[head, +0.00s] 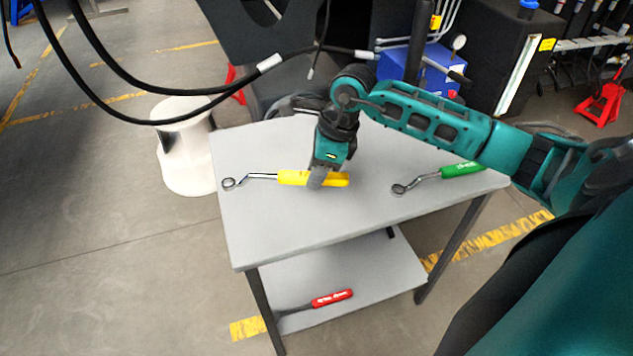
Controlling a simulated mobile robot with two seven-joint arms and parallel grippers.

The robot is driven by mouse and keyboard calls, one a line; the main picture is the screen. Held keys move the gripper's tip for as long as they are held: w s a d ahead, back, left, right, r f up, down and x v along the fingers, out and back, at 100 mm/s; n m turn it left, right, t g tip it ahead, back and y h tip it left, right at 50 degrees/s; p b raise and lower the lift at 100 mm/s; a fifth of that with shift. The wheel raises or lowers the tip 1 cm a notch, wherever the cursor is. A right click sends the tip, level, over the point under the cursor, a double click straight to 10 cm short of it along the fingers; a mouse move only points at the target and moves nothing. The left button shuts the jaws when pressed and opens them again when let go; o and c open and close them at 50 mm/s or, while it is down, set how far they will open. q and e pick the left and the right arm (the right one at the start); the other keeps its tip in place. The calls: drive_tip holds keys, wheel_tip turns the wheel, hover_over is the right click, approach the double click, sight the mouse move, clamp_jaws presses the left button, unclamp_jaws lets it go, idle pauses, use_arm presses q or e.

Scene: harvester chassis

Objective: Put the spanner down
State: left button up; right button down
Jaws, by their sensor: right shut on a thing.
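A spanner with a yellow handle (292,178) and a silver ring end at its left is at the grey table (290,228), over the middle of its top. My right gripper (318,182) comes down from above and is shut on the yellow handle. The spanner looks level and very near the tabletop; I cannot tell whether it touches. A second spanner with a green handle (461,170) lies on the right part of the table, its ring end pointing left. My left gripper is not in view.
A red-handled tool (332,298) lies on the table's lower shelf (380,275). A white cylinder (185,150) stands left of the table. Black hoses (150,118) hang at the upper left. A blue box (430,72) stands behind. The table's front left is clear.

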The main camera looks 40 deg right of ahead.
drive_tip(key=shift+f, duration=1.75)
drive_tip(key=c, duration=0.9)
unclamp_jaws()
drive_tip(key=v, duration=1.2)
